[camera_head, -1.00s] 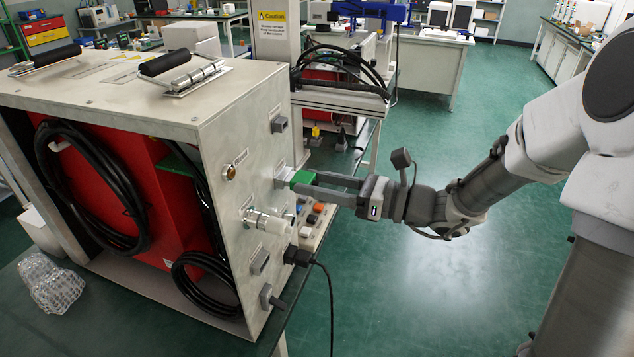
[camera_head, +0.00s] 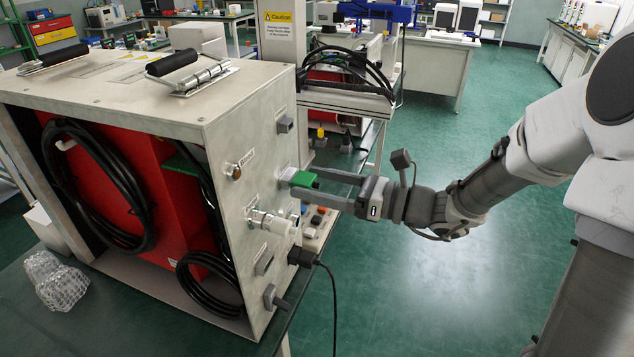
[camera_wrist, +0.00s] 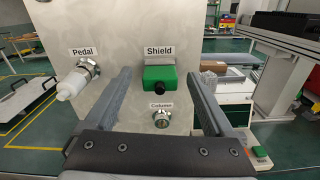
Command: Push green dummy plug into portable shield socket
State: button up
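The green dummy plug (camera_head: 303,178) sits at the socket on the side panel of the portable unit (camera_head: 236,140). In the wrist view the green plug (camera_wrist: 152,77) is directly below the "Shield" label (camera_wrist: 159,51), with a dark round knob facing me. A grey piece of the socket (camera_wrist: 158,60) shows along its top edge. How deep the plug sits cannot be told. My gripper (camera_wrist: 160,74) is open, with one finger on each side of the plug and a visible gap to both. In the head view my gripper (camera_head: 316,183) reaches the panel from the right.
A white connector at the "Pedal" socket (camera_wrist: 76,82) sticks out left of the plug. A round metal "Column" socket (camera_wrist: 161,119) is just below. A black plug with cable (camera_head: 302,257) hangs lower on the panel. Open green floor lies to the right.

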dwell(0.3)
jog(key=p+v, duration=0.2)
jog(key=v, duration=1.5)
jog(key=shift+d, duration=0.25)
